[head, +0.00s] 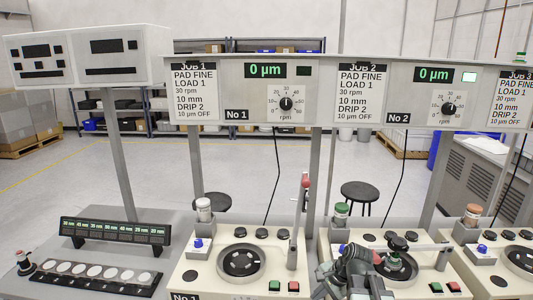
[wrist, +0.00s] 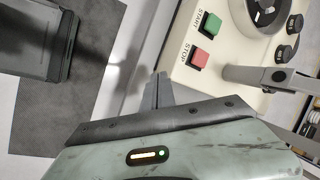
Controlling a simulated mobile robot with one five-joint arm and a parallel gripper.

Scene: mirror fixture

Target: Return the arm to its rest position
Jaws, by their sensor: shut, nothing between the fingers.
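My gripper (wrist: 161,76) shows in the wrist view with its narrow grey fingers together and nothing between them. The fingertips lie beside the edge of a cream polishing machine (wrist: 178,72), over the gap at its side. The green START button (wrist: 212,24) and red STOP button (wrist: 199,57) are up and right of the fingertips, apart from them. In the head view, my dark arm (head: 357,270) is folded low at the front of a middle machine and covers part of it. The fingertips cannot be made out there.
Polishing machines stand in a row, with a round plate (head: 241,262) on the left one. Displays (head: 265,71) hang above. A row of pads (head: 95,273) lies on the left bench. A dark box (wrist: 45,40) is left in the wrist view. Stools (head: 360,193) stand behind.

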